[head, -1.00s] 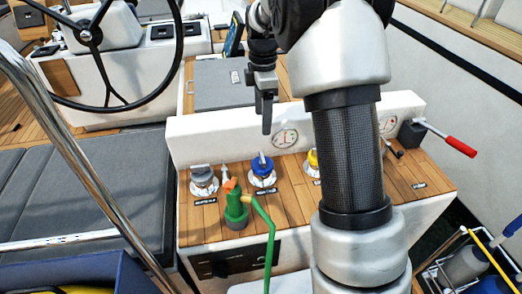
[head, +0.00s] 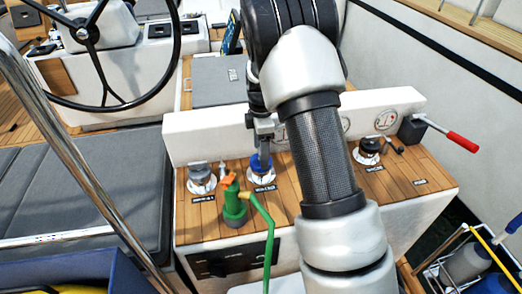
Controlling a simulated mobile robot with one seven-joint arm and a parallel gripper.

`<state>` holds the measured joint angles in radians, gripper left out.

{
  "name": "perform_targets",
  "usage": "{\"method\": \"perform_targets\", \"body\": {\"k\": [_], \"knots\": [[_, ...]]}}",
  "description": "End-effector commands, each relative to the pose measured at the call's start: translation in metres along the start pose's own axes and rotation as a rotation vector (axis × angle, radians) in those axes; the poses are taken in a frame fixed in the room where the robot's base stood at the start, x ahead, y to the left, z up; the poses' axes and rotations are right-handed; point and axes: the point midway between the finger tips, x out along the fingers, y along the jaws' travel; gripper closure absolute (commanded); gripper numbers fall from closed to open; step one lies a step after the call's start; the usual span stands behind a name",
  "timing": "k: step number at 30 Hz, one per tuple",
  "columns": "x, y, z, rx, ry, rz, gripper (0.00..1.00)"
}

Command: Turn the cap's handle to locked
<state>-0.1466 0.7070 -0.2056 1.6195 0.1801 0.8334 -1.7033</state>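A blue cap (head: 262,170) sits in a white ring on the wooden deck panel, with a small label in front of it. My gripper (head: 262,152) points down right at the top of this cap, where its handle stands. The fingers cover the handle, so I cannot tell whether they touch it, how far apart they are, or which way the handle points. A grey cap (head: 201,174) is to the left, and a black cap (head: 370,146) is to the right. My arm crosses the panel between the blue and black caps.
A green fitting (head: 235,207) with an orange top and green hose (head: 268,232) stands close in front of the blue cap. A white upright wall (head: 205,139) runs behind the caps. A red-handled lever (head: 461,144) sticks out at right.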

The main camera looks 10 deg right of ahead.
Motion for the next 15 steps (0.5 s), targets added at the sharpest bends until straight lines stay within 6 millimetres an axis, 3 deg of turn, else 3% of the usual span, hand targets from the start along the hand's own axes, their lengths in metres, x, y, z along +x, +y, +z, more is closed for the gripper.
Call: {"method": "perform_targets", "body": {"k": [5, 12, 15], "knots": [[-0.0001, 0.0, -0.0001, 0.0, 0.0, 0.0, 0.36], [-0.0003, 0.0001, -0.0002, 0.0, 0.0, 0.0, 0.76], [-0.0004, 0.0001, -0.0002, 0.002, 0.0, 0.0, 0.76]]}}
